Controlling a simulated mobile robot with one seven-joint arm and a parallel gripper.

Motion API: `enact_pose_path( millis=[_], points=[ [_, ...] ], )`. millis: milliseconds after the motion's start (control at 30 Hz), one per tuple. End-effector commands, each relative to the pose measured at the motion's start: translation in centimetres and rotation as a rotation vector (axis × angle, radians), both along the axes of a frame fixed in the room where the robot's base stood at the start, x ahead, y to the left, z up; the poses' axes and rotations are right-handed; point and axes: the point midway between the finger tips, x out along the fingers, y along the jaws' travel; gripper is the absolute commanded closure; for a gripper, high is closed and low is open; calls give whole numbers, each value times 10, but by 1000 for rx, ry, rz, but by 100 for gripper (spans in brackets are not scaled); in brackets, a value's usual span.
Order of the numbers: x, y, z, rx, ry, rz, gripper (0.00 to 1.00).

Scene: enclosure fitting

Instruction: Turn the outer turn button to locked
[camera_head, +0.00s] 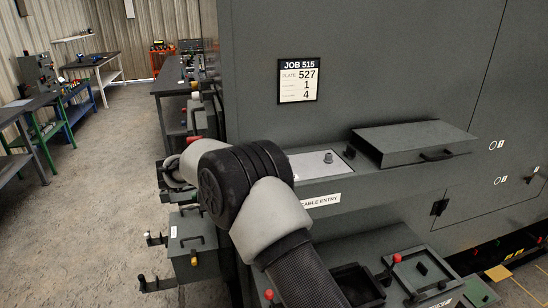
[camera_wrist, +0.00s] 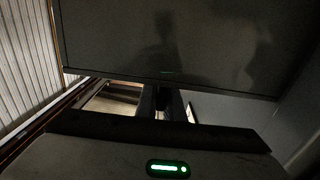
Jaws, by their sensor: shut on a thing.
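My gripper (camera_wrist: 162,103) shows in the wrist view, its two dark fingers reaching up to the lower edge of a large dark panel (camera_wrist: 165,45). The fingers are shut on a small dark part (camera_wrist: 161,101) at that edge. It is too dark to tell its shape or whether it is the outer turn button, and I cannot read its angle. In the head view my arm reaches toward the left side of the grey enclosure (camera_head: 400,70), and my gripper is hidden behind it. I cannot make out the outer turn button there.
A shelf labelled cable entry (camera_head: 321,201) and a closed grey box lid (camera_head: 415,142) jut out beside my arm. Workbenches (camera_head: 97,65) line the far left, with open floor (camera_head: 95,190) between.

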Motion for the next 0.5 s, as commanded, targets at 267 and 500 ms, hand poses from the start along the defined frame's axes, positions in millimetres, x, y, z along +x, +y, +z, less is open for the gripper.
enact_pose_path(
  millis=[267,500],
  points=[
    [0,-3,3,-3,-6,-9,100],
    [0,-2,3,-3,-6,-8,73]
  ],
)
